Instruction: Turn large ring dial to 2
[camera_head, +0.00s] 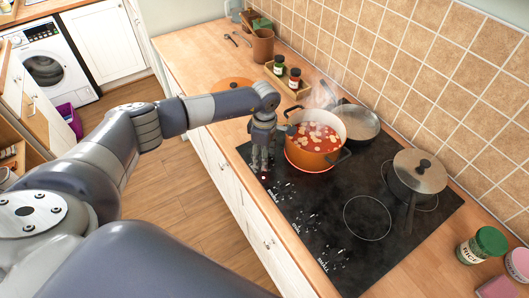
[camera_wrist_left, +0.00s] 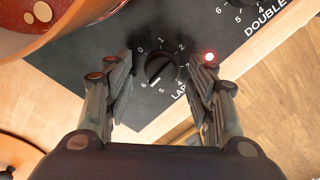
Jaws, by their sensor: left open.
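The large ring dial (camera_wrist_left: 160,68) is a black knob on the black cooktop panel, with numbers around it and a partly covered label starting "LAR". A white mark on its rim lies between 5 and 6. My left gripper (camera_wrist_left: 159,78) is open, with one finger on each side of the dial; I cannot tell whether they touch it. In the head view, my left gripper (camera_head: 262,152) is over the cooktop's front left corner and hides the dial. A red light (camera_wrist_left: 209,57) glows beside the right finger. My right gripper is not in view.
A steaming orange pot (camera_head: 315,140) stands on a glowing ring close to my left gripper. A steel pan (camera_head: 357,121) and a lidded pot (camera_head: 419,170) are on the cooktop (camera_head: 345,248). A tray with jars (camera_head: 287,82) stands behind. The front right ring is empty.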

